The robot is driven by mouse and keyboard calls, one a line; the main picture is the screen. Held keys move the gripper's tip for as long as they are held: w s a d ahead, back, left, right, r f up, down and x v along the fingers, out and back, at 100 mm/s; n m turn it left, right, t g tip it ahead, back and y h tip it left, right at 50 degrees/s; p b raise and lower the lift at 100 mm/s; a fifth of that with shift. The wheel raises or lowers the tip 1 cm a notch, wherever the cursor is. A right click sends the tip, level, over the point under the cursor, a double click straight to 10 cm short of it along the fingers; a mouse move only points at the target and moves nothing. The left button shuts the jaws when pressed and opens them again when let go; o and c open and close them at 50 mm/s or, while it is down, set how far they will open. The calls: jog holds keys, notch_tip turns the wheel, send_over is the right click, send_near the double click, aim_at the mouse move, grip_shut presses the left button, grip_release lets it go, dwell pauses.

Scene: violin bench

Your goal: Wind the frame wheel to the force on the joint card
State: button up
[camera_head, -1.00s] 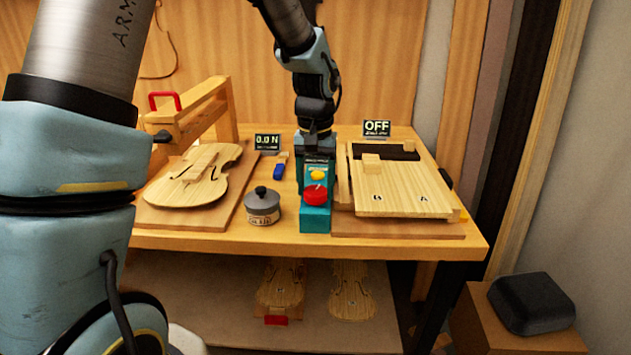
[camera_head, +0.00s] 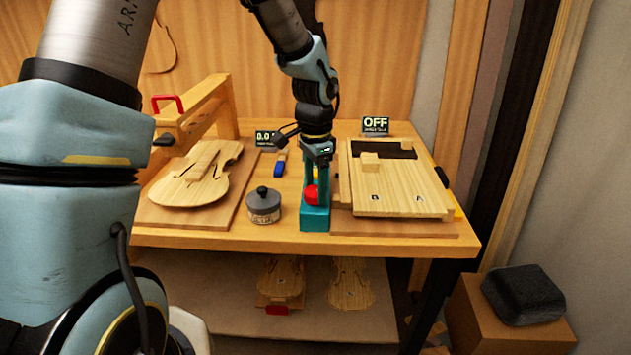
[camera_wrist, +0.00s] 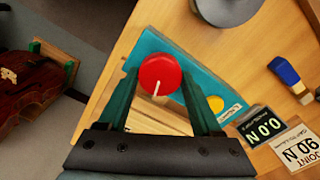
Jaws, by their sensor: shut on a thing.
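The red wheel (camera_head: 312,195) sits on top of a teal block (camera_head: 315,220) at the bench's front middle. In the wrist view the red wheel (camera_wrist: 160,73) shows a white line pointing toward my gripper. My gripper (camera_wrist: 159,80) is shut on the wheel, one finger on each side. In the head view my gripper (camera_head: 313,188) stands over the block and partly hides it. The display (camera_wrist: 262,126) reads 0.0 N. Beside it the joint card (camera_wrist: 299,150) appears to read 90 N.
A violin body (camera_head: 195,180) lies on a board at the left, near a wooden frame with a red handle (camera_head: 168,104). A grey lidded pot (camera_head: 264,204) stands just left of the block. A wooden panel (camera_head: 395,192) lies right, behind it an OFF display (camera_head: 376,124). A blue-handled brush (camera_head: 279,166) lies behind.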

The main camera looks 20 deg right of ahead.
aim_at(315, 191)
jog(key=shift+m+p, duration=0.45)
jog(key=shift+m, duration=0.65)
jog(key=o, duration=1.4)
jog(key=shift+c, duration=0.2)
notch_tip(315, 191, up, 11)
jog(key=b, duration=0.1)
jog(key=shift+b, duration=0.4)
jog(key=shift+a+f, duration=0.1)
jog(key=shift+f, duration=0.05)
